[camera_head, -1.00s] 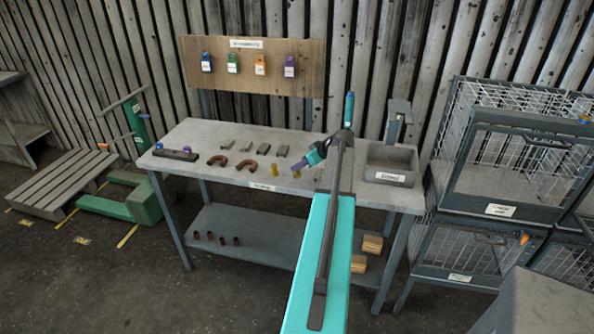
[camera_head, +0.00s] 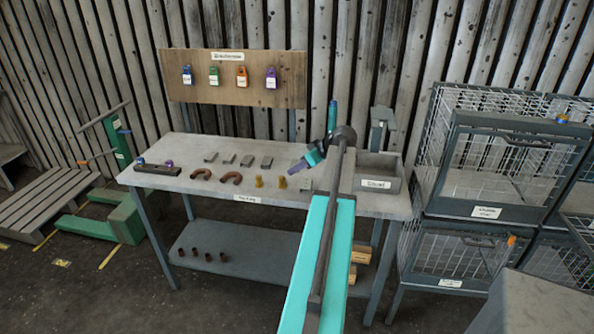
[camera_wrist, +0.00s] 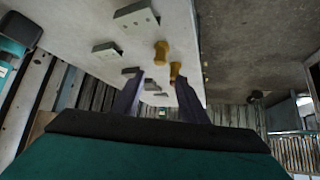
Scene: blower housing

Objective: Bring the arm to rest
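My turquoise arm (camera_head: 318,265) reaches forward from the bottom of the head view over the right part of a grey workbench (camera_head: 160,147). At its end my gripper (camera_head: 297,167) points left, above the bench top near two yellow-brass pieces (camera_head: 281,182). In the wrist view my gripper (camera_wrist: 160,100) shows two dark purple fingers standing apart, with nothing held between them. The brass pieces (camera_wrist: 161,52) appear beyond the fingers, apart from them as far as I can tell.
Two brown horseshoe shapes (camera_head: 231,178), several grey blocks (camera_head: 247,160) and a dark bar (camera_head: 157,169) lie on the bench. A grey bin (camera_head: 376,184) is right of my arm. Wire cages (camera_head: 487,212) stand at right. A board with coloured locks (camera_head: 234,92) hangs behind.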

